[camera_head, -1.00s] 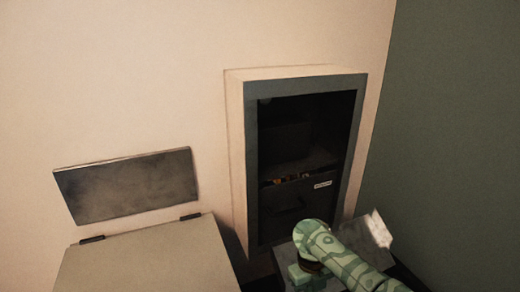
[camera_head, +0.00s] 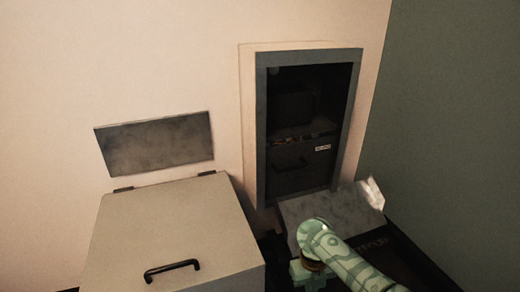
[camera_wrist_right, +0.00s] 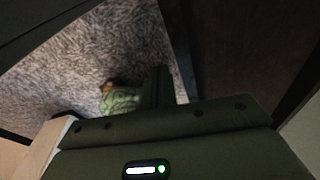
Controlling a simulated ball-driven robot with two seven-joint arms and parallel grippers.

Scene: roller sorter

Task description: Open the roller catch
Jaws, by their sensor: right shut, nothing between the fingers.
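A grey-framed opening (camera_head: 260,130) is set in the wall. Inside it is a dark drawer front (camera_head: 303,172) with a handle and a small white label (camera_head: 323,148). Small items show along the drawer's top edge. I cannot make out a roller catch. My right arm comes in from the lower right of the head view, in front of the opening, and its fingertips are not clear there. In the right wrist view my right gripper (camera_wrist_right: 158,87) is shut and empty, above a grey speckled surface. My left gripper is not in view.
A pale box (camera_head: 170,225) with a hinged lid and dark handle (camera_head: 172,270) stands left of the opening. A grey plate (camera_head: 155,143) is on the wall above it. A tilted grey panel (camera_head: 335,208) lies below the opening, beside my right arm.

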